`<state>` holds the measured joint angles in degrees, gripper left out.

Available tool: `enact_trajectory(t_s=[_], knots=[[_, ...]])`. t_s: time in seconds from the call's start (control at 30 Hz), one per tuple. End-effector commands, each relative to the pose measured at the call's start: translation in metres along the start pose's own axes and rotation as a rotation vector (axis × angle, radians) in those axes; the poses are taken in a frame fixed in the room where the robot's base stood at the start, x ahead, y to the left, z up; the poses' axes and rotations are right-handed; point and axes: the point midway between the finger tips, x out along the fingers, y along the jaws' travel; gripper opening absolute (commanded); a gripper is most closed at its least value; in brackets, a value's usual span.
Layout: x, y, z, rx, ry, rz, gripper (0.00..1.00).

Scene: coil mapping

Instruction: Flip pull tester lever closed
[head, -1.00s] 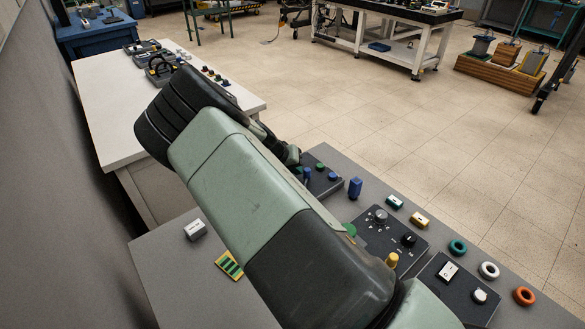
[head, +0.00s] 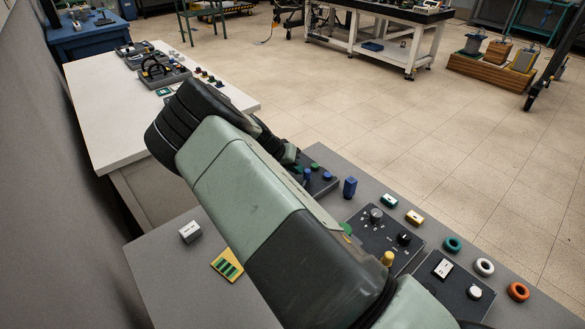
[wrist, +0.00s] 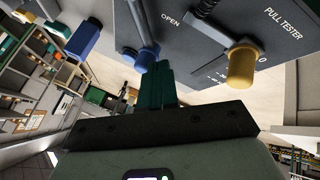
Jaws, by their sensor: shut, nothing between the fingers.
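The pull tester (wrist: 215,30) shows as a dark grey panel at the top of the wrist view, with white lettering including "OPEN" and "PULL TESTER". One dark lever ends in a blue knob (wrist: 146,57) below and left of "OPEN".
A blue block (wrist: 83,39) stands left of the fingers in the wrist view. In the head view, a dark panel with dials (head: 380,228), colored rings (head: 484,267) and small blocks (head: 414,217) line the grey bench.

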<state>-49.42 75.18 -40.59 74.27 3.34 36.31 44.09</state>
Motion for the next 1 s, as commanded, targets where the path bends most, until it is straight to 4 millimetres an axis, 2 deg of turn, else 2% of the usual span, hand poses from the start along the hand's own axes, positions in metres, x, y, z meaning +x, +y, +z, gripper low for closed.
enact_trajectory(t_s=[0.6, 1.0], knots=[[0.019, 0.036, 0.001, 0.449, -0.239, 0.239, 0.0], [0.022, 0.049, 0.008, 0.62, -0.331, 0.33, 0.0]])
